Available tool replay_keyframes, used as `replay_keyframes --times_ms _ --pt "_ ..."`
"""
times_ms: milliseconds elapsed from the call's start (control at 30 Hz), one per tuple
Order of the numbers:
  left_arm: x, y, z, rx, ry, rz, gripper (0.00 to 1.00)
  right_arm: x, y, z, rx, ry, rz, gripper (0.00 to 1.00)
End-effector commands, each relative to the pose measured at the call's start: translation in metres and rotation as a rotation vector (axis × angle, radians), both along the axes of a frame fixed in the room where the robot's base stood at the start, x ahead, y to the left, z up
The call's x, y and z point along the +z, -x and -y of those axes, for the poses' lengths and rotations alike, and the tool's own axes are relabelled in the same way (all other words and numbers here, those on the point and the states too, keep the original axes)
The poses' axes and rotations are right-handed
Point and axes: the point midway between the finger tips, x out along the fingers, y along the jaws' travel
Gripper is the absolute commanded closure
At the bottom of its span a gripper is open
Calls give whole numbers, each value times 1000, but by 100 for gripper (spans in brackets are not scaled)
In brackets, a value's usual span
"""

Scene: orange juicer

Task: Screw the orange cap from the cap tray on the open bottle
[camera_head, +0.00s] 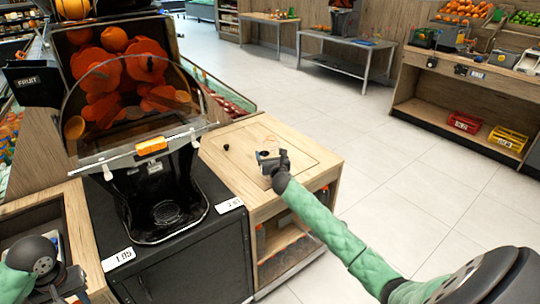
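My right gripper (266,158) is low over the wooden counter (318,158) right of the juicer. It is small in the view, and I cannot tell whether it holds anything. A small dark round object (226,147) lies on the counter, left of this gripper; I cannot tell whether it is a cap. My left arm (30,256) is at the lower left, by a recess in the counter; its fingers are not clearly visible. I cannot make out an open bottle, an orange cap or the cap tray for certain.
The orange juicer (152,148), with a clear curved cover and oranges inside, stands between my arms on a black cabinet (190,262). Shelves below the wooden counter hold some items. Open tiled floor (400,170) lies to the right, with a wooden shelf unit (445,105) beyond.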

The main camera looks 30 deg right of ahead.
Motion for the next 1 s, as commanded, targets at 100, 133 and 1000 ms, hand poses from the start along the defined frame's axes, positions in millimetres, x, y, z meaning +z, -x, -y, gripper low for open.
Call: replay_keyframes --times_ms 100,133,1000 --pt "0 0 0 0 0 0 86 0 0 0 0 0 0 20" --pt "0 0 0 0 0 0 86 0 0 0 0 0 0 20" --pt "-10 0 0 0 0 0 86 2 99 -32 1 1 -1 20"
